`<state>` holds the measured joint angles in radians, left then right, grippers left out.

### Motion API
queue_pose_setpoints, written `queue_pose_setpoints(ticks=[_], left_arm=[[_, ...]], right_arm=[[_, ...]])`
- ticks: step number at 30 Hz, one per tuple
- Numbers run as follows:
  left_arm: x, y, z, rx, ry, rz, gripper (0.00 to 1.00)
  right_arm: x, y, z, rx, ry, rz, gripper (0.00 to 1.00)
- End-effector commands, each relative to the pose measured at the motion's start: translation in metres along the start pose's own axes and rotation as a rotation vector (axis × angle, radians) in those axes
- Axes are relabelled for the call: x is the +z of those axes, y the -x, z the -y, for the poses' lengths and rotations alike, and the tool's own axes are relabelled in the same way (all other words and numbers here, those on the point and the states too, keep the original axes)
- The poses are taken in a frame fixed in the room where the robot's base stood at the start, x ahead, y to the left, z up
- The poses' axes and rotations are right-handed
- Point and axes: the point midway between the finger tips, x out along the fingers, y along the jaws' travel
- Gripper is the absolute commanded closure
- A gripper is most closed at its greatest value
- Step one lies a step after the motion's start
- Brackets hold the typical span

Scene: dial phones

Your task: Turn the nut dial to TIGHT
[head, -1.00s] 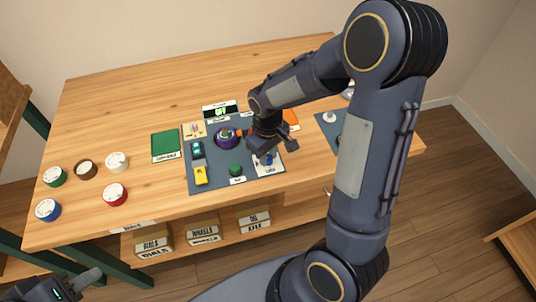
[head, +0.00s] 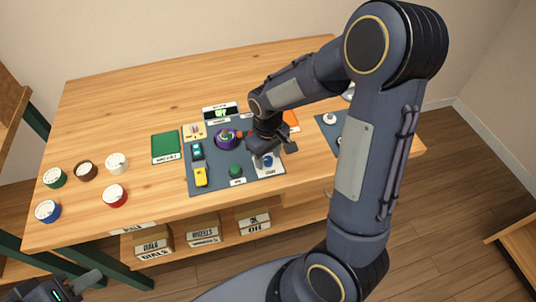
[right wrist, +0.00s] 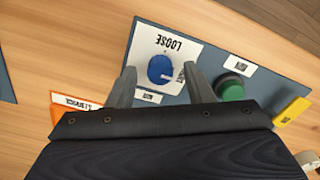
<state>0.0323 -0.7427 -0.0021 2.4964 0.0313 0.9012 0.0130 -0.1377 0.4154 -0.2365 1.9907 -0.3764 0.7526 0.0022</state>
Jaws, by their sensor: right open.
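The nut dial (head: 268,161) is a round blue knob on a white plate at the right front of the grey mat. In the right wrist view the blue knob (right wrist: 160,69) has a small light mark at its lower right, and the plate reads LOOSE upside down above it. A second label below the knob is partly hidden. My right gripper (right wrist: 158,72) is open, with one finger on each side of the knob; I cannot tell whether they touch it. In the head view my right gripper (head: 275,154) is over the dial. My left gripper (head: 80,285) is at the bottom left corner, away from the table's objects.
A small display (head: 220,112) stands behind. Several loose dials lie at the left. An orange-edged card (right wrist: 82,104) lies beside the mat.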

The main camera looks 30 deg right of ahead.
Motion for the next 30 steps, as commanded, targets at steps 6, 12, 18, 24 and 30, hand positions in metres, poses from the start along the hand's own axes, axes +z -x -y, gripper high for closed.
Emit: queue_pose_setpoints(ticks=[6,12,18,24,30], left_arm=[[0.000,0.001,0.000,0.000,0.000,0.000,0.64],[-0.001,0.003,-0.001,0.000,0.000,0.000,0.64],[-0.002,0.003,-0.002,0.000,0.000,0.000,0.64],[-0.002,0.004,-0.002,0.000,0.000,0.000,0.64],[-0.002,0.004,-0.002,0.000,0.000,0.000,0.64]], right_arm=[[-0.001,0.011,0.000,0.000,0.001,-0.003,0.53],[-0.001,0.046,0.000,0.000,0.000,-0.006,0.53],[-0.001,0.072,0.000,0.000,0.000,-0.003,0.53],[0.000,0.078,0.000,0.000,0.000,0.000,0.53],[0.000,0.078,0.000,0.000,0.000,0.000,0.53]])
